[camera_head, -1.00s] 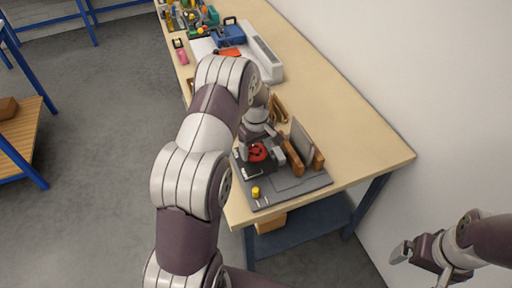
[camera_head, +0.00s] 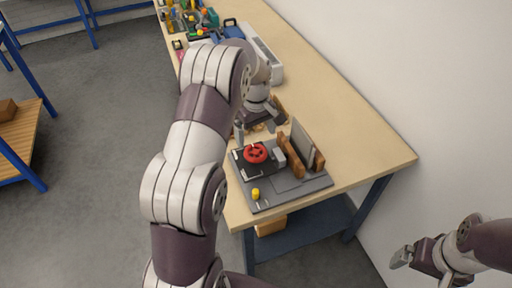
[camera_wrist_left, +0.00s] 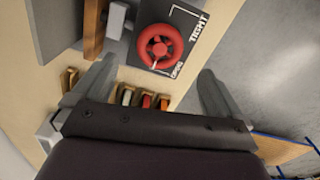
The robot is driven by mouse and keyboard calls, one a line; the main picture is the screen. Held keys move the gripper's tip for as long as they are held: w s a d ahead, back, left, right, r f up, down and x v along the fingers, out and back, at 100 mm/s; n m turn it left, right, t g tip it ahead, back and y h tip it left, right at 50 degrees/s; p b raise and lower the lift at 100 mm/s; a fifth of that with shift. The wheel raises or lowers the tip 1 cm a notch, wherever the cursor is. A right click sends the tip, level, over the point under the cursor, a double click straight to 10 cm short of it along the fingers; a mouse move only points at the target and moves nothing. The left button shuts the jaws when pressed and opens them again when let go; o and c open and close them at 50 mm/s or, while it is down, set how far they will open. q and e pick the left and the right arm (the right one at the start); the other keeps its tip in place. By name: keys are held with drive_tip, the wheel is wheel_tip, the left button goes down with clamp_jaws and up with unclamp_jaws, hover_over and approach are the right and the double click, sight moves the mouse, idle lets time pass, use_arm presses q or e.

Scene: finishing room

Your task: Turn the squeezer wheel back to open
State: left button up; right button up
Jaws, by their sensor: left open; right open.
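The squeezer wheel (camera_head: 256,153) is a red handwheel on a black plate of the grey fixture board (camera_head: 290,187) at the near end of the bench. It also shows in the left wrist view (camera_wrist_left: 160,46), beside white lettering that reads "TIGHT"; a smaller word is too blurred to read. My left gripper (camera_head: 256,136) is open and empty, just beyond the wheel and apart from it. In the left wrist view the fingers (camera_wrist_left: 150,82) are spread wide with the wheel ahead of them. My right gripper (camera_head: 402,255) is open and empty at the lower right, away from the bench.
Wooden blocks hold an upright grey plate (camera_head: 302,142) right of the wheel. A yellow knob (camera_head: 255,193) stands at the board's front. Several small coloured pieces in wooden holders (camera_wrist_left: 146,100) lie near the left fingers. The bench (camera_head: 365,152) is bare at right.

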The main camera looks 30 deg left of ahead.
use_arm(q)
wheel_tip(320, 180, up, 6)
drive_tip(key=p, duration=0.2)
drive_tip(key=shift+f+p, duration=0.2)
drive_tip(key=shift+p, duration=0.1)
